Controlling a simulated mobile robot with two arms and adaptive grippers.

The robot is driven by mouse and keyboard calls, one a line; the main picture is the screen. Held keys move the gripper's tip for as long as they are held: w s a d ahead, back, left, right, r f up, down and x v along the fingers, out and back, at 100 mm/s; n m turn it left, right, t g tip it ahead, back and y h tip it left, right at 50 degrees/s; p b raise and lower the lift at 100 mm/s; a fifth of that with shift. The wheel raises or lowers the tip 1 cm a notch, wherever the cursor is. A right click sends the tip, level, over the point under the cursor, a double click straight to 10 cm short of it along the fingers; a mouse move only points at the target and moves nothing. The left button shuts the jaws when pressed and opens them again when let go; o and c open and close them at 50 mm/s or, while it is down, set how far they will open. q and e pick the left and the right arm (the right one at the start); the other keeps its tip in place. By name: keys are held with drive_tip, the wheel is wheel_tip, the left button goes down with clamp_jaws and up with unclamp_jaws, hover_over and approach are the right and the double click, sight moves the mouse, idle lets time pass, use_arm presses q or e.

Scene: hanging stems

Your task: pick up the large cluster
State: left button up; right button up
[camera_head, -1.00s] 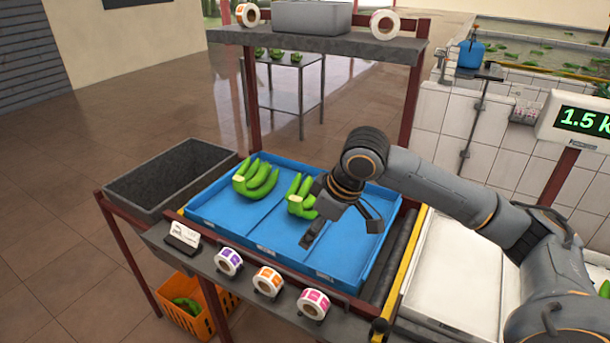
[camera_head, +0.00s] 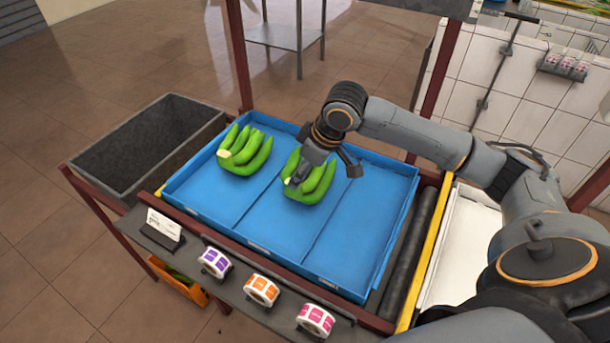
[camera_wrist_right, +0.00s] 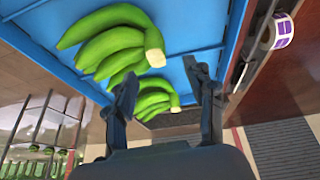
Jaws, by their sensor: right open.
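Two green banana clusters lie in the blue tray (camera_head: 350,235). One cluster (camera_head: 245,150) is in the left section, fully visible. The other cluster (camera_head: 318,185) is in the middle section, partly covered by my right gripper (camera_head: 298,180). I cannot tell for certain which is larger. My right gripper is open and low over the middle cluster; contact cannot be told. In the right wrist view, the nearer cluster (camera_wrist_right: 112,42) is just beyond the fingertips. The farther cluster (camera_wrist_right: 155,98) shows between the open fingers (camera_wrist_right: 160,80). My left gripper is out of view.
A dark empty bin (camera_head: 150,140) stands left of the tray. Purple (camera_head: 214,262), orange (camera_head: 262,290) and pink (camera_head: 315,320) label rolls and a white card (camera_head: 164,224) line the front ledge. A dark roller (camera_head: 408,250) runs along the tray's right side.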

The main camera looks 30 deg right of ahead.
sight(312, 190)
drive_tip(key=x, duration=0.3)
drive_tip(key=p+x, duration=0.1)
drive_tip(key=x, duration=0.1)
drive_tip(key=shift+w+d+f+p, duration=0.15)
drive_tip(key=shift+f+p, duration=0.15)
drive_tip(key=shift+f, duration=0.1)
drive_tip(key=shift+w+f, duration=0.25)
drive_tip(key=shift+f, duration=0.3)
clamp_jaws()
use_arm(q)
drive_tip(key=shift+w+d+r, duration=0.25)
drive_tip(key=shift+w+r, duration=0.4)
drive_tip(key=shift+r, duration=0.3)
use_arm(e)
drive_tip(key=shift+w+r, duration=0.1)
drive_tip(key=shift+r, duration=0.05)
